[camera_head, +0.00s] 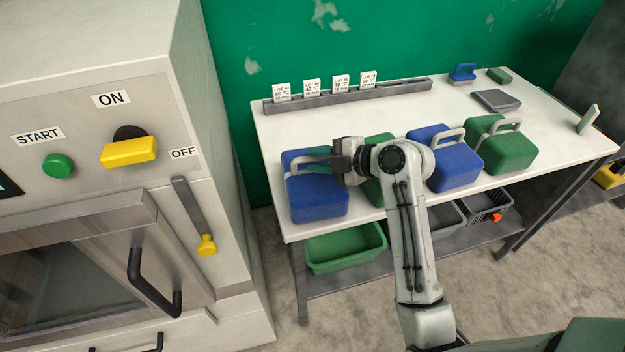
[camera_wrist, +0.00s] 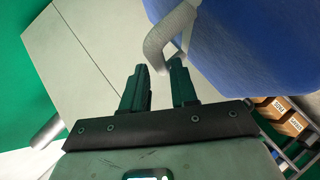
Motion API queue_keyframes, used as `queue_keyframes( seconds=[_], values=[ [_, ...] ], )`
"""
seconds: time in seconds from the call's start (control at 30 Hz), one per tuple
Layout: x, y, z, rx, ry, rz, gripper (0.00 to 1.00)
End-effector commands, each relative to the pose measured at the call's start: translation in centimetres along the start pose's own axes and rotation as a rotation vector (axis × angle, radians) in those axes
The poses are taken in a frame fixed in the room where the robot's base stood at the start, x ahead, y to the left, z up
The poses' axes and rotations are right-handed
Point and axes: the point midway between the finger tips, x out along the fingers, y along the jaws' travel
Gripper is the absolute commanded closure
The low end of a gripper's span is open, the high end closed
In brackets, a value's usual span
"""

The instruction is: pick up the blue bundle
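A blue bundle (camera_head: 318,200) stands at the left end of the white table in the head view. In the wrist view the blue bundle (camera_wrist: 250,45) fills the upper right. Its pale grey handle (camera_wrist: 160,38) loops down to the fingertips. My gripper (camera_wrist: 160,72) is open, with the handle's end at the gap between the fingers; I cannot tell whether they touch. A second blue bundle (camera_head: 452,168) stands further right.
A green bundle (camera_head: 376,190) stands partly behind my arm, and another green bundle (camera_head: 505,150) is at the right. A rack (camera_head: 300,101) with lot cards runs along the table's back (camera_head: 275,140). The machine (camera_head: 235,230) stands close on the left.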

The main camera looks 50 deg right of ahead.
Motion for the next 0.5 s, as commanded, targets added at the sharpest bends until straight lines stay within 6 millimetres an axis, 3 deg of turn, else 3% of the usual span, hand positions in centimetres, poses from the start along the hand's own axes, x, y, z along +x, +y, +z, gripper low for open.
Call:
queue_keyframes(
  seconds=[0.2, 0.5],
  values=[
    [2.9, 0.0, -0.1, 0.001, 0.001, -0.001, 0.72],
    [3.4, -0.1, 0.0, 0.0, 0.0, 0.0, 0.72]
  ],
)
